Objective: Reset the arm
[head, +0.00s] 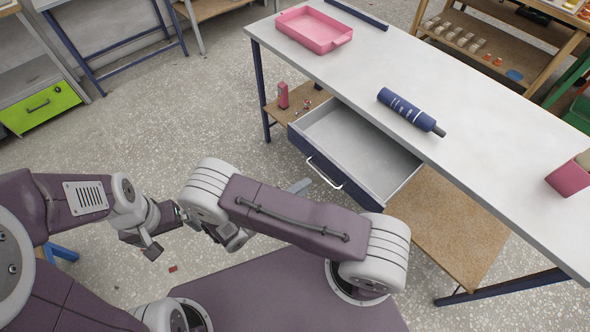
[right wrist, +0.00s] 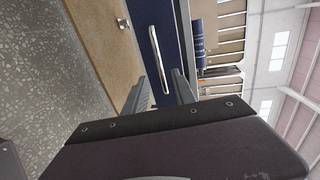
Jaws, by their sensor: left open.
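My left gripper (head: 146,246) hangs low at the left in the head view, open and empty above the floor. My right arm (head: 295,215) is bent across the middle of the head view, and its link hides most of the right gripper. In the right wrist view the two dark fingers of my right gripper (right wrist: 163,92) are spread apart. The silver drawer handle (right wrist: 158,58) shows between and beyond them, with a gap visible. The same handle (head: 324,172) is on the front of the pulled-out, empty drawer (head: 352,140).
The long white table (head: 465,120) carries a pink tray (head: 313,30), a dark blue bottle (head: 408,110) lying down, and a pink object (head: 568,178) at the right. A wooden shelf (head: 445,225) is below. Open speckled floor lies left of the drawer.

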